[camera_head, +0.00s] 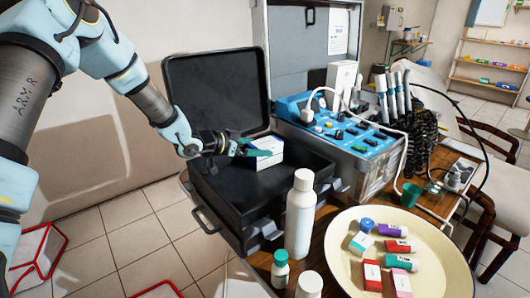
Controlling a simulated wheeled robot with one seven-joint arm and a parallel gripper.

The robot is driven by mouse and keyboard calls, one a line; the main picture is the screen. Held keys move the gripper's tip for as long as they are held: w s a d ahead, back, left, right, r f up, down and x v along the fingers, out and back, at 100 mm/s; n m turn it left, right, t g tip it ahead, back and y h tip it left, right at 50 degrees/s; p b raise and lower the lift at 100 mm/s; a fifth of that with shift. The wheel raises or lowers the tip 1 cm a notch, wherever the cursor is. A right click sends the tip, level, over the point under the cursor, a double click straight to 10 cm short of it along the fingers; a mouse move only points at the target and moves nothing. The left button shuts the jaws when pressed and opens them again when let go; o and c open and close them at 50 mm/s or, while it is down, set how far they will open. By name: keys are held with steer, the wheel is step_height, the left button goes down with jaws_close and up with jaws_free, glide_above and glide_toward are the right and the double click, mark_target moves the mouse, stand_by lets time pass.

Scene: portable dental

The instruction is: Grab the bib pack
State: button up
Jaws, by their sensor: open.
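A white box with a teal band, which looks like the bib pack (268,158), stands inside the open black case (222,214), near its back right. My gripper (254,150) reaches in from the left at the box's upper left side. Its green fingertips overlap the box's top left in the picture. The jaws are open. I cannot tell whether the fingers touch the box or stand around it. The box's left side is partly hidden by my gripper.
The case's raised lid (215,90) stands behind my gripper. A blue dental unit (350,135) with handpieces is to the right. A white bottle (300,215) stands in front of the case. A cream tray (440,275) holds several small coloured items. The case's left floor is clear.

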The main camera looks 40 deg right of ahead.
mark_target(271, 142)
steer(key=x, duration=0.5)
steer(key=shift+s+p, duration=0.1)
steer(key=shift+p, duration=0.3)
steer(key=c, duration=1.4)
